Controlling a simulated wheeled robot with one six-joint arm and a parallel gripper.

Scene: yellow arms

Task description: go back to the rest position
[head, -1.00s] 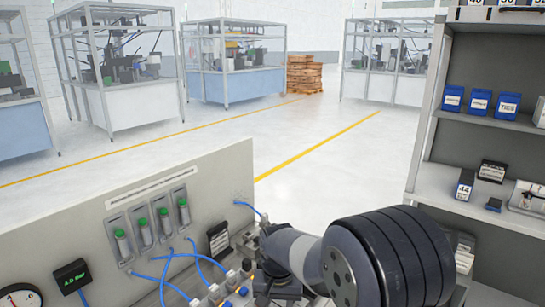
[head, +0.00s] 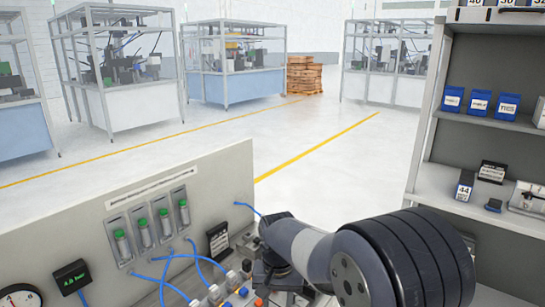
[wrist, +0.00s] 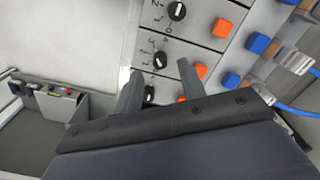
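In the head view my arm reaches in from the lower right over the bench, and the fingers are not clearly seen there.
A grey upright board (head: 80,225) with green-capped tubes (head: 164,222), a gauge (head: 18,298) and blue hoses stands at the left. A shelf unit (head: 425,140) with blue boxes (head: 479,104) stands at the right. Open floor (head: 310,165) lies beyond.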

